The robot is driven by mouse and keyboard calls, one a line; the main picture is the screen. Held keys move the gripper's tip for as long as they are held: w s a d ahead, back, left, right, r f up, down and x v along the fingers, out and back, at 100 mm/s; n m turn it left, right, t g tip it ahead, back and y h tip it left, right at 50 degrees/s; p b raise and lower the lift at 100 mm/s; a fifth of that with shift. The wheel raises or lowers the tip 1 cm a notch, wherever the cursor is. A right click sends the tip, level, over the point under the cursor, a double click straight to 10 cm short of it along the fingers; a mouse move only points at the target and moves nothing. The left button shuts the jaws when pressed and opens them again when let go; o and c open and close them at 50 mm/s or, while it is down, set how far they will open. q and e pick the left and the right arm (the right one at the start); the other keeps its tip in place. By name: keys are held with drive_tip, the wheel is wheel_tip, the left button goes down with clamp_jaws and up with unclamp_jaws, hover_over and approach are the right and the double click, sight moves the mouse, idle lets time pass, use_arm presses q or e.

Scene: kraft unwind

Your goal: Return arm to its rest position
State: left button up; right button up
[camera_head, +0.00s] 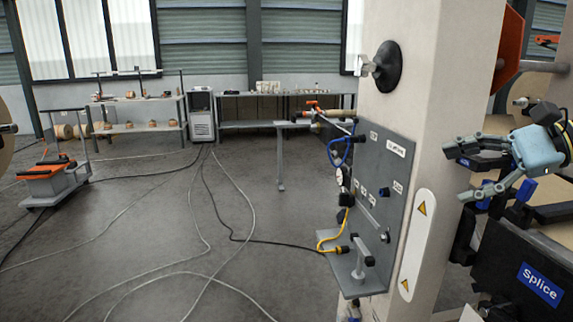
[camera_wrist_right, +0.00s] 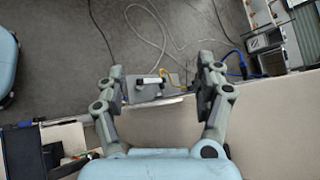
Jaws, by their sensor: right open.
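My right gripper (camera_head: 462,172) is at the right of the head view, beside the beige machine column (camera_head: 425,95). Its fingers are spread apart with nothing between them, and it points left toward the column. In the right wrist view the same gripper (camera_wrist_right: 160,85) shows its two fingers wide apart. A grey bracket with a dark-and-white handle (camera_wrist_right: 150,82) shows beyond and below the fingertips, apart from them. My left gripper is not in the head view.
A grey panel (camera_head: 377,200) with a gauge, blue and yellow hoses and a lower shelf is fixed to the column. A black box labelled Splice (camera_head: 540,283) sits below my right gripper. An orange-topped cart (camera_head: 50,180) stands left. Cables cross the open floor.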

drive_tip(key=s+a+f+n+g+h, duration=0.1)
drive_tip(key=s+a+f+n+h, duration=0.3)
drive_tip(key=s+f, duration=0.55)
drive_tip(key=s+a+f+n+g+h, duration=0.1)
drive_tip(key=s+a+f+n+h, duration=0.15)
drive_tip(key=s+f+n, duration=0.5)
drive_tip(key=s+d+f+n+h, duration=0.25)
drive_tip(key=s+n+h, duration=0.2)
drive_tip(key=s, duration=1.15)
drive_tip(key=d+f+g+h+b, duration=0.15)
drive_tip(key=f+b, duration=0.25)
drive_tip(key=f, duration=1.2)
drive_tip(key=d+f+y+b, duration=0.15)
drive_tip(key=f+b, duration=0.25)
drive_tip(key=f, duration=1.1)
use_arm(q)
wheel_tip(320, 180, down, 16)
drive_tip(key=b, duration=0.7)
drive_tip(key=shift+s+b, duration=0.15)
drive_tip(key=shift+b, duration=0.25)
use_arm(e)
drive_tip(key=s+f, duration=1)
drive_tip(key=f, duration=0.3)
drive_tip(key=s+d+f+m+g, duration=0.1)
drive_tip(key=s+f, duration=0.9)
drive_tip(key=f, duration=0.3)
drive_tip(key=shift+s+d+f+h, duration=0.25)
drive_tip(key=shift+s+d+h, duration=0.05)
drive_tip(key=shift+h, duration=0.1)
